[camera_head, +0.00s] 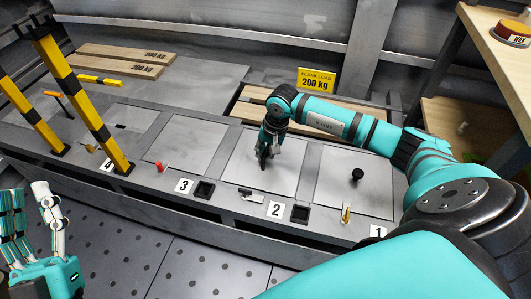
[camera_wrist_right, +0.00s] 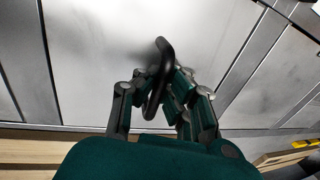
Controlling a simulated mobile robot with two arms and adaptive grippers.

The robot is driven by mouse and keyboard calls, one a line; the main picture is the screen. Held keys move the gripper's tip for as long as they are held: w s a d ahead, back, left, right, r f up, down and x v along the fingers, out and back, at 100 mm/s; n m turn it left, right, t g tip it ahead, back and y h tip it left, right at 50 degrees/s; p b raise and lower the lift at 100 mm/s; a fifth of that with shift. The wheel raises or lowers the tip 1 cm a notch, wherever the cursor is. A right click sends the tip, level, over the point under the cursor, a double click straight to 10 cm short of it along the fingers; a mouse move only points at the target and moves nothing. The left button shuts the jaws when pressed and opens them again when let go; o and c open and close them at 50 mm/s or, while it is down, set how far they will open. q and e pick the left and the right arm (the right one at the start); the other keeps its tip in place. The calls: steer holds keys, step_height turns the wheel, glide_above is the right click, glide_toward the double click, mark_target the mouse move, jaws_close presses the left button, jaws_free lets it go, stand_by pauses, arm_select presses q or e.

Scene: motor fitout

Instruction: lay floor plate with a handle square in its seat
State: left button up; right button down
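A light-grey floor plate (camera_head: 240,172) lies in the bay behind label 2, roughly square with the deck. Any small gap or tilt at its edges cannot be told. My right gripper (camera_head: 265,156) is over the middle of this plate. In the right wrist view my right gripper (camera_wrist_right: 158,92) has its fingers closed around a black bar handle (camera_wrist_right: 163,55), with the pale plate (camera_wrist_right: 90,60) below it. My left gripper (camera_head: 32,225) is open and empty at the lower left, away from the plates.
Neighbouring plates lie in bay 3 (camera_head: 185,145) and bay 1 (camera_head: 335,190); bay 1 has a black knob (camera_head: 357,174). Small levers, including a red one (camera_head: 160,167) and a yellow one (camera_head: 346,215), stand along the front. Yellow-black posts (camera_head: 75,90) rise at left. Planks (camera_head: 120,58) lie behind.

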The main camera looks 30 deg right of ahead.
arm_select(q)
steer(key=shift+s+r+h, duration=0.3)
stand_by(0.5)
arm_select(e)
steer(key=c, duration=2)
jaws_free()
steer(key=o, duration=0.6)
